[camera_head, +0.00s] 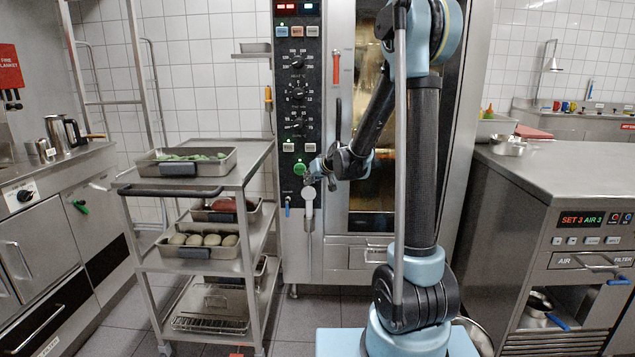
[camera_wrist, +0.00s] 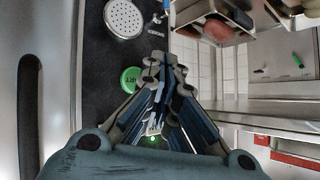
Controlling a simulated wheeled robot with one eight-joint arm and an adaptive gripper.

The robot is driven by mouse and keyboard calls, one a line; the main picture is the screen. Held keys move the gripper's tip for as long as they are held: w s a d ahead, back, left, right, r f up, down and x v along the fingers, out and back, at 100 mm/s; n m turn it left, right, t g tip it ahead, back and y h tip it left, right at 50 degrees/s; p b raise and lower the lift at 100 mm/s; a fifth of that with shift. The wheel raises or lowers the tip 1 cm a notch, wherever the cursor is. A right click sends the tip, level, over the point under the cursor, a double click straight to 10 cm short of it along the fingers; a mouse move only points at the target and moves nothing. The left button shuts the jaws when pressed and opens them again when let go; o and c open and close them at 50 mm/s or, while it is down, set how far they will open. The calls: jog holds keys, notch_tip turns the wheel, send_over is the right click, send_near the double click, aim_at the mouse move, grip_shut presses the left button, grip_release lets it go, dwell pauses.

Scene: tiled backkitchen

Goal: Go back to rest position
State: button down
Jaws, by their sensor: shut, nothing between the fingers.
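My gripper (camera_head: 313,177) is in front of the left control panel of the tall oven (camera_head: 297,90), beside the round green button (camera_head: 299,169). In the wrist view my gripper (camera_wrist: 163,62) has its fingers together, with nothing between them. The green button shows there too (camera_wrist: 131,80), just left of the fingers and partly covered by them. I cannot tell whether the fingers touch the panel. My arm is bent, its forearm reaching down and left across the oven's glass door.
A spray head (camera_head: 308,193) hangs just below my gripper. A steel trolley (camera_head: 262,150) with several loaded trays stands to the left. A steel counter (camera_head: 570,170) with a red display is close on the right. Tiled floor lies between the trolley and the left cabinets.

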jog(key=s+d+f+m+g+h, duration=0.1)
jog(key=s+d, duration=0.6)
jog(key=s, duration=0.8)
jog(key=s+d+f+m+g+h, duration=0.1)
jog(key=s+d+f+g+h, duration=0.2)
jog(key=s+d, duration=0.5)
jog(key=s+d+f+m+g+h, duration=0.2)
jog(key=s+d, duration=0.6)
jog(key=s, duration=1.4)
jog(key=shift+d+f+g, duration=0.2)
jog(key=shift+f+g, duration=0.2)
jog(key=shift+f, duration=0.1)
jog(key=shift+w+f, duration=0.2)
jog(key=shift+w, duration=0.2)
